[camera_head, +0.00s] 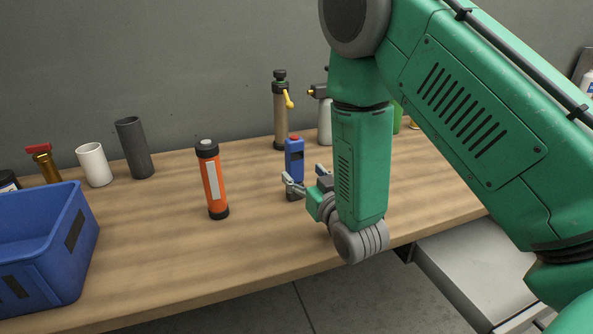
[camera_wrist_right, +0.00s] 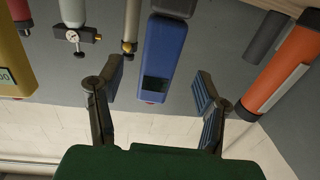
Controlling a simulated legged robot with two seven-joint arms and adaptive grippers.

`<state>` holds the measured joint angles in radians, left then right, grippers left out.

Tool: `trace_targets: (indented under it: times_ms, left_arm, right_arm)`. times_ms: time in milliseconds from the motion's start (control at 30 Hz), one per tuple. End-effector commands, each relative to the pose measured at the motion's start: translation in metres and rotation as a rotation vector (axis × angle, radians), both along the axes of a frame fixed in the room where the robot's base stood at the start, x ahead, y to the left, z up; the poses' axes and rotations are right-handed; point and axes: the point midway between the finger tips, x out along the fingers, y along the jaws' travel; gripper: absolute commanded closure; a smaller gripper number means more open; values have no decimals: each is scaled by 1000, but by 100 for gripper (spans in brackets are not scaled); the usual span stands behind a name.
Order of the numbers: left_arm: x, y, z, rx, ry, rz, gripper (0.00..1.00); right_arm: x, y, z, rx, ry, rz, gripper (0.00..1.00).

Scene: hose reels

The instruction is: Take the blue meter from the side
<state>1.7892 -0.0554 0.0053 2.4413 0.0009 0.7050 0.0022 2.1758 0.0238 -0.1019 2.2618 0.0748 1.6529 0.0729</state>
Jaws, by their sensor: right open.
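The blue meter (camera_head: 294,150), with a red button on top, a dark display and a grey lower end, stands upright on the wooden table. My right gripper (camera_head: 304,178) is open at its lower part, with one finger at its left front and the other at its right. In the right wrist view, which looks upside down, the meter (camera_wrist_right: 166,55) lies between the two spread fingers (camera_wrist_right: 162,82) with gaps on both sides. I cannot tell how deep it is between them. The left gripper does not show.
An orange cylinder (camera_head: 212,180) stands left of the meter, and a tan pump-like bottle (camera_head: 280,120) behind it. A dark tube (camera_head: 133,147), white cup (camera_head: 95,164) and blue crate (camera_head: 40,245) are further left. A yellow device (camera_wrist_right: 12,55) shows in the wrist view. The table's front middle is clear.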

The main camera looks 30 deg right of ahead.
Motion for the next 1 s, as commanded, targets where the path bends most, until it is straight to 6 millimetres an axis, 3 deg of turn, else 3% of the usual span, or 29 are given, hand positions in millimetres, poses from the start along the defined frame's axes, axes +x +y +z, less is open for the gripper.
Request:
trace_targets:
  times_ms: [400,700,733,867,900,1000]
  left_arm:
    - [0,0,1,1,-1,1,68]
    - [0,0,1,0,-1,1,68]
    - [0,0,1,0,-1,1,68]
    - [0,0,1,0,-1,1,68]
    - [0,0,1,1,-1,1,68]
    - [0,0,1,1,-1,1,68]
  right_arm:
    - [47,-18,-1,7,-2,0,40]
    - [52,-15,0,3,1,1,40]
    - [52,-14,1,2,0,1,47]
    - [52,-12,1,0,0,1,92]
    - [52,-12,1,0,0,1,97]
    - [52,-14,1,2,0,1,97]
